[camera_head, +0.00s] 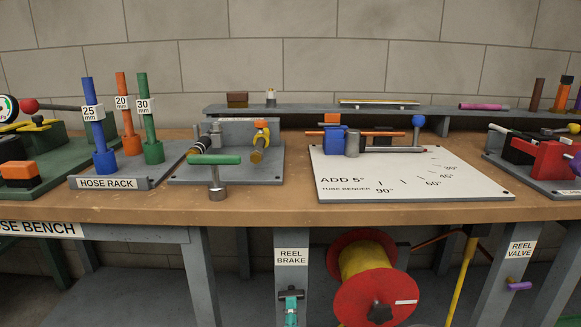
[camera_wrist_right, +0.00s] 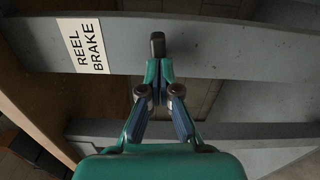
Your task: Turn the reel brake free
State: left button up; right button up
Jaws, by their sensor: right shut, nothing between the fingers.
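The grey post (camera_head: 292,272) under the bench carries the white REEL BRAKE label (camera_head: 291,257), which also shows in the right wrist view (camera_wrist_right: 80,40). A small dark brake lever (camera_wrist_right: 157,46) stands on the post, just past my fingertips. My right gripper (camera_wrist_right: 156,88) is teal and blue, shut and empty, its tips close to the lever; whether they touch it I cannot tell. In the head view the gripper (camera_head: 291,312) is at the bottom edge, below the label, partly cut off. The red and yellow reel (camera_head: 368,290) is right of it. My left gripper is not in view.
The wooden bench top (camera_head: 240,207) overhangs the post. A yellow rod (camera_head: 461,275) stands right of the reel, and the REEL VALVE post (camera_head: 507,275) has a purple handle (camera_head: 519,286). Hose rack and tube bender stand on top. Some room shows left of the post.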

jog(key=o, duration=0.5)
jog(key=shift+s, duration=0.1)
jog(key=shift+s+b, duration=0.35)
jog(key=shift+s, duration=2.6)
